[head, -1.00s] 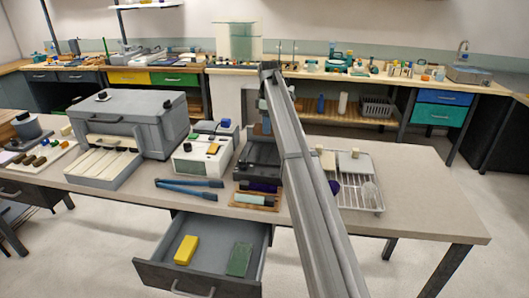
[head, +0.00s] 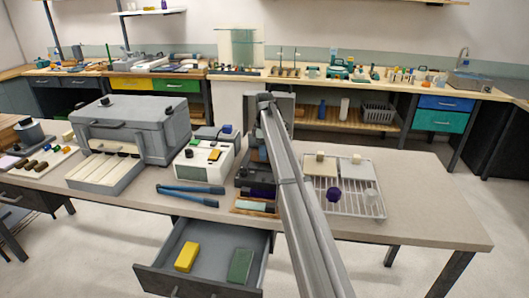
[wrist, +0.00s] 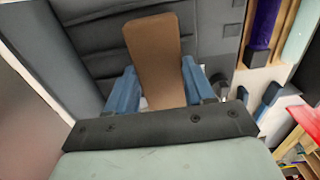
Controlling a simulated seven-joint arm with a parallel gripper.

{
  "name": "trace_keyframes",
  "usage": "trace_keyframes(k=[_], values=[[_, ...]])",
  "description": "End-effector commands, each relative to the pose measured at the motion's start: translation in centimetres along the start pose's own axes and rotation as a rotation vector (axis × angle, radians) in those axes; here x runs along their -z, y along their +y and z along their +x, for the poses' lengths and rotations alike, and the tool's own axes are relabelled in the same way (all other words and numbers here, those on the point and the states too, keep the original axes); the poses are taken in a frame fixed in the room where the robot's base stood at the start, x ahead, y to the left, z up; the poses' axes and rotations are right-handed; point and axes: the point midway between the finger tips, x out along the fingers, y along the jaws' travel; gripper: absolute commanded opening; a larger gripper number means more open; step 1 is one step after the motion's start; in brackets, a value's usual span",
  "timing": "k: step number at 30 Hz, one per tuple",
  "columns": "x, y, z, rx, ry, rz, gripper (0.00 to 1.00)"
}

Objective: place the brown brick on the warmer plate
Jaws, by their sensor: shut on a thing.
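My gripper (wrist: 162,88) is shut on the brown brick (wrist: 157,58), with one blue finger on each side of it in the wrist view. The brick stands out beyond the fingertips, over a dark grey ridged surface. Whether it touches that surface I cannot tell.
A white instrument (head: 205,160) and blue tongs (head: 190,194) are left of the device. A wooden tray (head: 255,207) lies in front. A wire rack (head: 350,205) with a purple piece is at right. An open drawer (head: 210,255) holds yellow and green blocks. The table's right end is clear.

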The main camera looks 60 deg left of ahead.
Motion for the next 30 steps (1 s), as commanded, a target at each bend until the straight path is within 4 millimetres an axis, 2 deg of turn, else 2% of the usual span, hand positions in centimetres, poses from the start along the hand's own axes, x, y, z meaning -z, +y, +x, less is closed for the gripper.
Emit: trace_keyframes(k=[2, 13, 14, 15, 22, 30], values=[[-0.01, -0.02, 0.57, 0.000, 0.000, 0.000, 0.15], [0.00, 0.00, 0.86, 0.000, 0.000, 0.000, 0.15], [0.00, 0.00, 0.92, 0.000, 0.000, 0.000, 0.54], [0.00, 0.01, 0.89, 0.000, 0.000, 0.000, 0.57], [0.00, 0.00, 0.87, 0.000, 0.000, 0.000, 0.78], [0.00, 0.01, 0.69, 0.000, 0.000, 0.000, 0.78]])
